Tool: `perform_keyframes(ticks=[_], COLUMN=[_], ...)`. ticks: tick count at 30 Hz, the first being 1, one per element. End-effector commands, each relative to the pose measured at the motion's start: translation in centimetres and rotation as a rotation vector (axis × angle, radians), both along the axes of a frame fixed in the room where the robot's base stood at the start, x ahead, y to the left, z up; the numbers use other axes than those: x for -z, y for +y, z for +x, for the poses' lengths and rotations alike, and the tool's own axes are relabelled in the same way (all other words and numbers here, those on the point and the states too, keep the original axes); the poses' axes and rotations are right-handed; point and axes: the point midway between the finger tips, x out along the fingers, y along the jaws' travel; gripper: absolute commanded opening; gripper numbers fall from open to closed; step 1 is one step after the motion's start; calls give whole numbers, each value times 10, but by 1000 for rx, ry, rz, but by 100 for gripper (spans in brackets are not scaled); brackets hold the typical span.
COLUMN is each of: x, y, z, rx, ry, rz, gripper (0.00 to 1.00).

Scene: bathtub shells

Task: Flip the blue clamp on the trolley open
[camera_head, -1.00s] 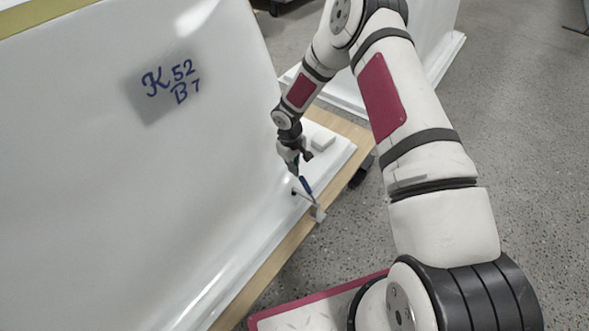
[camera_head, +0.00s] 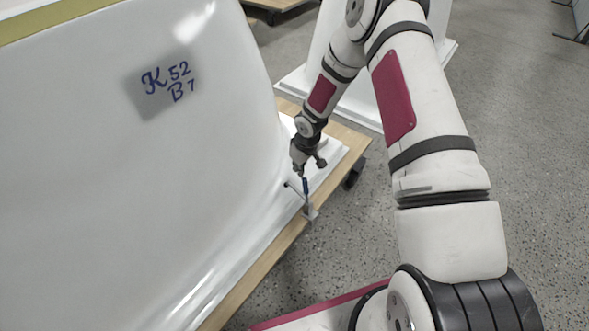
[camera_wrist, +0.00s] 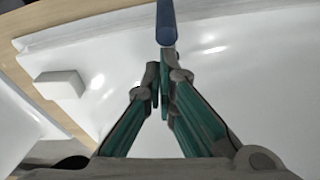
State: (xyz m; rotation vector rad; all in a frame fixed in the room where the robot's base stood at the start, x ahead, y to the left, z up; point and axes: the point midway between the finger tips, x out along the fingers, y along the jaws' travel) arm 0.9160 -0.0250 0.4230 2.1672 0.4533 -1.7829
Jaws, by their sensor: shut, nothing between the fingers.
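The clamp's blue handle (camera_head: 305,187) stands nearly upright at the trolley's edge, above its metal base (camera_head: 310,212). Its thin arm with a dark tip (camera_head: 288,185) reaches over the white tub rim. My gripper (camera_head: 300,174) is shut and empty, just above the top of the handle. In the wrist view the blue handle (camera_wrist: 167,22) shows at the top centre, directly beyond my closed fingertips (camera_wrist: 160,68). I cannot tell whether the fingertips touch it. The clamp's base is out of the wrist view.
The big white tub shell (camera_head: 100,190) rises close to the left of my gripper. A white block (camera_wrist: 60,84) lies on its flange. The wooden trolley edge (camera_head: 262,262) runs diagonally below. Grey floor (camera_head: 540,160) is open at the right.

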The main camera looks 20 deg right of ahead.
Motion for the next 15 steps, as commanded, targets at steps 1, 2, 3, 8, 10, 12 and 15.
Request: perform_keyframes(ticks=[1,2,3,8,10,12,15], x=[-3,-3,-4,-6,-6,-5,-2], y=[-4,-6,-10,-22,-28,-34,-42], z=[-6,-9,-13,-31,-38,-46,-57], rx=[0,0,2,5,6,7,10], ry=[2,3,-11,-127,-176,-226,-301], rz=[-2,-1,9,95,131,167,223], gripper=[0,0,0,0,0,0,0])
